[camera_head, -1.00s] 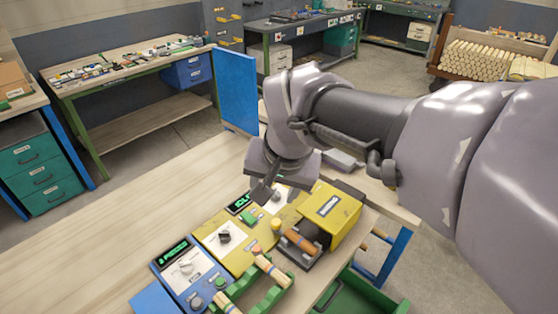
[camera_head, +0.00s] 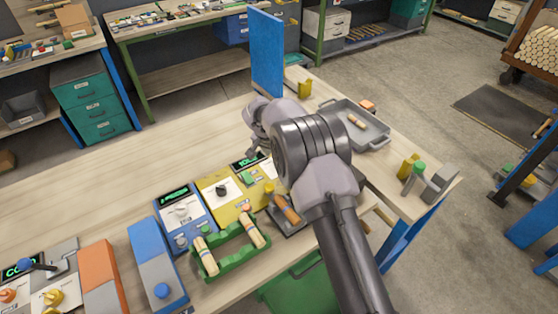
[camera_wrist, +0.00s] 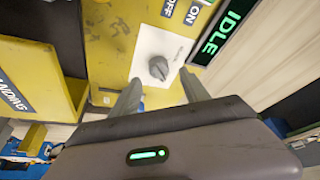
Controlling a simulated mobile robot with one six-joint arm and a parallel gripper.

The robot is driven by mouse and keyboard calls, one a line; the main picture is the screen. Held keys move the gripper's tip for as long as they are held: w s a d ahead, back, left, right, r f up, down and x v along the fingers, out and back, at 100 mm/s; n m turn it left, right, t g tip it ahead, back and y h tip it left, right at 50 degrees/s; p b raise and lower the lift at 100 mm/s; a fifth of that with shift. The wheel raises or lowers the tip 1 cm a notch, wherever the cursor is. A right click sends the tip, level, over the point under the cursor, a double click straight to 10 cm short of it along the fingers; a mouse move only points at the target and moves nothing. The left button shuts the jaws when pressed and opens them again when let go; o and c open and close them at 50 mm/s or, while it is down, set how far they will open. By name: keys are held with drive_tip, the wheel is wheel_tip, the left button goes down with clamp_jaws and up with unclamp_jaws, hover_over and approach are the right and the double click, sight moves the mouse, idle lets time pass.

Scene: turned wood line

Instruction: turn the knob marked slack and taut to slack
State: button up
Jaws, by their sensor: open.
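In the wrist view, a grey round knob (camera_wrist: 158,68) stands on a white plate (camera_wrist: 172,46) on a yellow panel (camera_wrist: 112,40). Small print on the plate is too blurred to read, so I cannot confirm slack or taut. My gripper (camera_wrist: 160,92) is open, its two fingers apart on the near side of the knob, with nothing between them. In the head view my arm hides this knob and the fingers. Other knobs show there: a black one (camera_head: 222,190) on a yellow panel and a pale one (camera_head: 181,211) on a blue panel.
A yellow box (camera_wrist: 35,80) stands at left in the wrist view. A green rack (camera_head: 228,262) with wooden pieces and a grey tray (camera_head: 372,141) are on the bench.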

drive_tip(key=shift+x, duration=1.95)
drive_tip(key=shift+d, duration=0.1)
clamp_jaws()
